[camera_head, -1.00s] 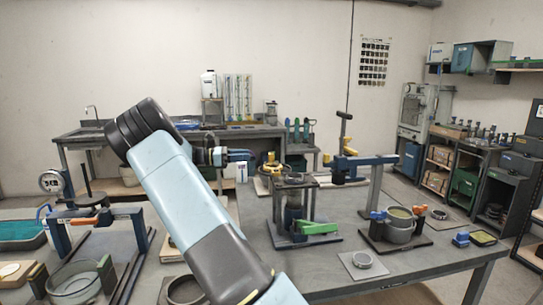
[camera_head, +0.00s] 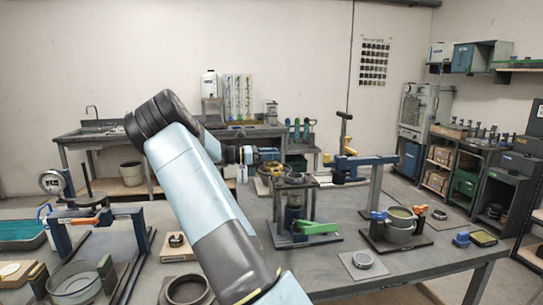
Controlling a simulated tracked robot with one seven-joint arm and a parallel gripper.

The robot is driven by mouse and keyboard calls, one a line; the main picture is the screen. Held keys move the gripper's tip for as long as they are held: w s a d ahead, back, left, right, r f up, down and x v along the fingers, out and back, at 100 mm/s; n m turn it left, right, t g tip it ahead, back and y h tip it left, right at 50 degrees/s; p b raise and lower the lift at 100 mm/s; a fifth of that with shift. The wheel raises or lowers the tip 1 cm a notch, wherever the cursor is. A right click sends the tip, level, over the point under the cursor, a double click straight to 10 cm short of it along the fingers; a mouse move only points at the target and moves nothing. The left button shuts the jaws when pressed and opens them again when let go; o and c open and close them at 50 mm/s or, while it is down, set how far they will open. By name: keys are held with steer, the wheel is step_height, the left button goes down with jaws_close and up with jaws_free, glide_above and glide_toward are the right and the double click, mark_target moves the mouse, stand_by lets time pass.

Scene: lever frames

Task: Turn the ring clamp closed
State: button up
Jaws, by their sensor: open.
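A round grey pot with a ring (camera_head: 398,232) and blue and orange end pieces stands on a dark base at the right. I cannot tell for sure which of these is the ring clamp, nor its lever's position.
A dark press stand with a green lever (camera_head: 318,227) stands mid-table. A blue-armed post (camera_head: 375,190) rises behind the grey pot. A blue-beamed frame (camera_head: 138,235) stands at the left.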

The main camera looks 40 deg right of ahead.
jaws_close()
stand_by(0.3)
